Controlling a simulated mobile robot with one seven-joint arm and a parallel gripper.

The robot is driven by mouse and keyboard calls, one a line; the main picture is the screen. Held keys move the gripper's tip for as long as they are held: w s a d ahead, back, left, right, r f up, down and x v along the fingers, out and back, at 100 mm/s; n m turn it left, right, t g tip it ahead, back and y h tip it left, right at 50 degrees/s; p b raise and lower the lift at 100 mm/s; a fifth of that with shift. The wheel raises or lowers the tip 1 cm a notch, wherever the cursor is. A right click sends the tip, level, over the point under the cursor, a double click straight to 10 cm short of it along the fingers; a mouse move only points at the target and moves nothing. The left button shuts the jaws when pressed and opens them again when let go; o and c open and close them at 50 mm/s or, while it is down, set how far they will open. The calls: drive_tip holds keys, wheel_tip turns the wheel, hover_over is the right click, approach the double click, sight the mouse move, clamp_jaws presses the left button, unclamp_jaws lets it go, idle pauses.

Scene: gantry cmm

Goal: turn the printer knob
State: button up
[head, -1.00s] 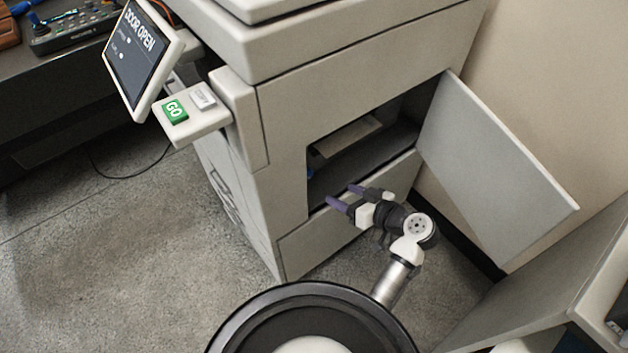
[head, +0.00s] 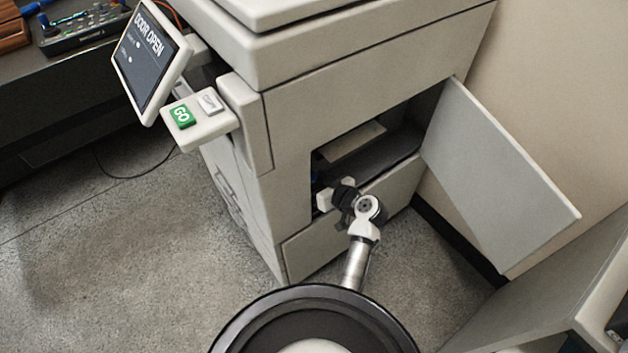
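The printer (head: 285,135) is a large beige machine with its front door (head: 500,165) swung open to the right. A light panel or tray (head: 355,141) sits higher inside. My gripper (head: 326,196) is at the left part of the opening, close to the blue part. Its fingers are hidden inside the opening or behind the hand, so I cannot see whether they are open or touch anything.
A tilted screen (head: 150,58) reads "DOOR OPEN". Below it is a shelf with a green GO button (head: 182,116) and a grey button (head: 209,103). A dark bench (head: 70,105) stands at left, a grey panel (head: 545,290) at lower right. The floor at left is clear.

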drive_tip(key=shift+w+a+f, duration=0.1)
drive_tip(key=shift+a, duration=0.05)
drive_tip(key=shift+c, duration=0.3)
drive_tip(key=c, duration=0.9)
drive_tip(key=m+g+y, duration=0.1)
drive_tip(key=m+y, duration=0.1)
drive_tip(key=m, duration=0.1)
drive_tip(key=shift+m, duration=0.3)
drive_tip(key=m+y, duration=0.2)
drive_tip(key=m, duration=0.1)
drive_tip(key=shift+f+m+y+b, duration=0.1)
drive_tip(key=shift+m+y+b, duration=0.2)
drive_tip(key=shift+m, duration=0.1)
